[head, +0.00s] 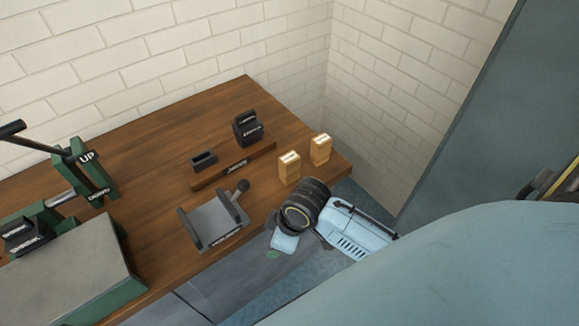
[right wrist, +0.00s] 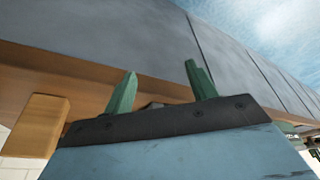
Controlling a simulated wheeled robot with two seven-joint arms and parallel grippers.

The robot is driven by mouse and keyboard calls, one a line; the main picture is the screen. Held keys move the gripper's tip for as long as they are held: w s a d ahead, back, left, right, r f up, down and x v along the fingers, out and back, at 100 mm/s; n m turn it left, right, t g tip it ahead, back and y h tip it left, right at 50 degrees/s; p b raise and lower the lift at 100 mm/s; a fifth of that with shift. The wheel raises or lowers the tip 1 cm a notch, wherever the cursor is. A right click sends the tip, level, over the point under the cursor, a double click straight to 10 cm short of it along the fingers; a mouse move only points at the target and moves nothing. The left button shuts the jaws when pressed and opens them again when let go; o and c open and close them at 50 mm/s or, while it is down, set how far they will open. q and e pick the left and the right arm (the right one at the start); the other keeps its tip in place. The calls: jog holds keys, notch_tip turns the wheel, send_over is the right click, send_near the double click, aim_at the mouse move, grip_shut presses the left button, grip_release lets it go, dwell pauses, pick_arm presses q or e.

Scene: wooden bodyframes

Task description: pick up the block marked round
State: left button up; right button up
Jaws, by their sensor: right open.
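Two upright wooden blocks with pale labelled tops stand near the table's right end in the head view: a nearer block (head: 289,170) and a farther block (head: 320,150). Their markings are too small to read, so I cannot tell which one says round. My right gripper (head: 275,253) is low at the table's front edge, below and left of the nearer block and apart from both. In the right wrist view its two green fingers (right wrist: 160,88) are spread with nothing between them. A wooden block (right wrist: 36,126) shows at that view's left. My left gripper is out of view.
A wooden rack (head: 235,167) with a black slot holder and a dark labelled piece (head: 247,128) stands behind the blocks. A grey fixture with a knob (head: 215,222) sits front centre. A lever press (head: 80,172) marked UP and DOWN is at left. Brick walls close the back.

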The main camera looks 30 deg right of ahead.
aim_at(290, 157)
jog(key=w+d+r+n, duration=0.1)
jog(key=w+r+n, duration=0.1)
jog(key=w, duration=0.1)
jog(key=w+r+n, duration=0.2)
jog(key=w, duration=0.1)
jog(key=w+d+r+n+g, duration=0.1)
jog(key=w+r+n, duration=0.1)
jog(key=w+r, duration=0.1)
jog(key=shift+d+h, duration=0.35)
jog(key=shift+h, duration=0.05)
jog(key=w+d+r+n+g+h, duration=0.2)
jog(key=w+d+r+n, duration=0.3)
jog(key=d+r, duration=0.45)
jog(key=shift+m, duration=0.3)
jog(key=f, duration=0.4)
jog(key=f+b, duration=0.1)
jog(key=f, duration=0.7)
jog(key=shift+w+f, duration=0.15)
jog(key=shift+w, duration=0.2)
jog(key=shift+d, duration=0.1)
jog(key=c, duration=1.1)
